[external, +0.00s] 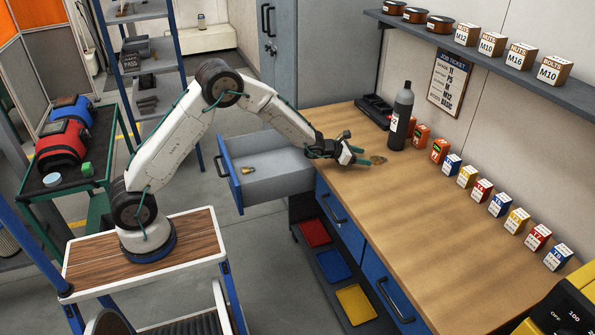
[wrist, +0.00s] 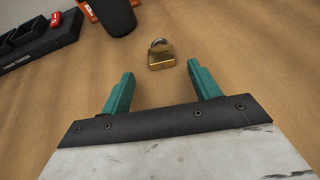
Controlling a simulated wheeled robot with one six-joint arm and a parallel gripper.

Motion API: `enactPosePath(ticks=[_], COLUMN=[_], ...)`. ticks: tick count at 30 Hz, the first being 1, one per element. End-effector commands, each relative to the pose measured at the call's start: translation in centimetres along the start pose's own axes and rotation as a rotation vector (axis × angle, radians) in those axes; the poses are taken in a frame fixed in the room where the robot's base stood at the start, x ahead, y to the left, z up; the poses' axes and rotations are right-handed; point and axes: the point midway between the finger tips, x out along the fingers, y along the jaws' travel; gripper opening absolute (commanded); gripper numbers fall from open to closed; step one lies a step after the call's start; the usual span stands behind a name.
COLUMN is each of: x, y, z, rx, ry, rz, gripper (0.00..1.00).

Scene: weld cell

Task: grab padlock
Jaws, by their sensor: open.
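A small brass padlock (wrist: 161,58) with a grey shackle lies on the wooden workbench (external: 375,218). In the external view the padlock (external: 378,160) is just beyond my fingertips, to their right. My gripper (external: 362,156) is open, low over the bench top. In the wrist view the green fingers of my gripper (wrist: 161,80) are spread apart. The padlock is ahead of the fingertips, in line with the gap between them and not touching either. Nothing is between the fingers.
A dark bottle (external: 401,115) and a black charger-like tray (external: 374,110) stand beyond the padlock. Small labelled boxes (external: 482,190) line the wall side. An open drawer (external: 265,172) below my forearm holds a small brass item (external: 248,170). The bench front is clear.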

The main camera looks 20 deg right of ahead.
Motion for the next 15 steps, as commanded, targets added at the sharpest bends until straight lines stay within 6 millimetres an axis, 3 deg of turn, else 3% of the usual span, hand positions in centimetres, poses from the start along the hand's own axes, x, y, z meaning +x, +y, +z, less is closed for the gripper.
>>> enactPosePath(ticks=[6, 15], x=[3.0, 3.4], y=[-0.3, -0.2], z=[0.0, 0.0], rx=[-0.001, -0.001], ry=[0.001, 0.002], rz=[-0.001, 0.000], gripper=[0.62, 0.59])
